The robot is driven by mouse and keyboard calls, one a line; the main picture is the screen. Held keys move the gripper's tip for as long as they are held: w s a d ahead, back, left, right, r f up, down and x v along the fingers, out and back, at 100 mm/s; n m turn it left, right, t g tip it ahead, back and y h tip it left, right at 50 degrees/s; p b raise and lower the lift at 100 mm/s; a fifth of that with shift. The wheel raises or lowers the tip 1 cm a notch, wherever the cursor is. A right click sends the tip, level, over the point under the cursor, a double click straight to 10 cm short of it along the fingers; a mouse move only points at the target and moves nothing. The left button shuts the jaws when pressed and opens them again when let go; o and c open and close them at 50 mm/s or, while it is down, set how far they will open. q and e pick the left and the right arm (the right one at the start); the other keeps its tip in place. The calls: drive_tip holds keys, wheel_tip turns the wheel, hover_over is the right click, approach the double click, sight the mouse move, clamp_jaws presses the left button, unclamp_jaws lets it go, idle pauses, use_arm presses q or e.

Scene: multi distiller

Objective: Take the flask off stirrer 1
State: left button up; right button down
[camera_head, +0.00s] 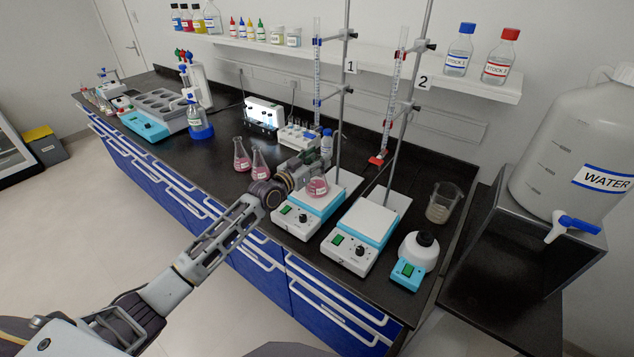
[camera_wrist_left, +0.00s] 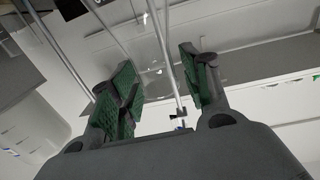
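A flask (camera_head: 317,188) with pink liquid stands on the white plate of stirrer 1 (camera_head: 306,220), below the burette marked 1. My left gripper (camera_head: 318,160) is at the flask's upper part, just behind and above the pink liquid in the head view. It hides the flask's neck. I cannot tell whether a finger touches the glass. My right gripper is not in view.
Stand rods and burette 1 (camera_head: 317,70) rise close behind the gripper. Two more pink flasks (camera_head: 242,155) stand left of it. Stirrer 2 (camera_head: 361,230), a beaker (camera_head: 442,203) and a small mixer (camera_head: 414,262) stand to the right. Dark bench is bare in front of the left flasks.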

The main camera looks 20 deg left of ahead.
use_arm(q)
clamp_jaws()
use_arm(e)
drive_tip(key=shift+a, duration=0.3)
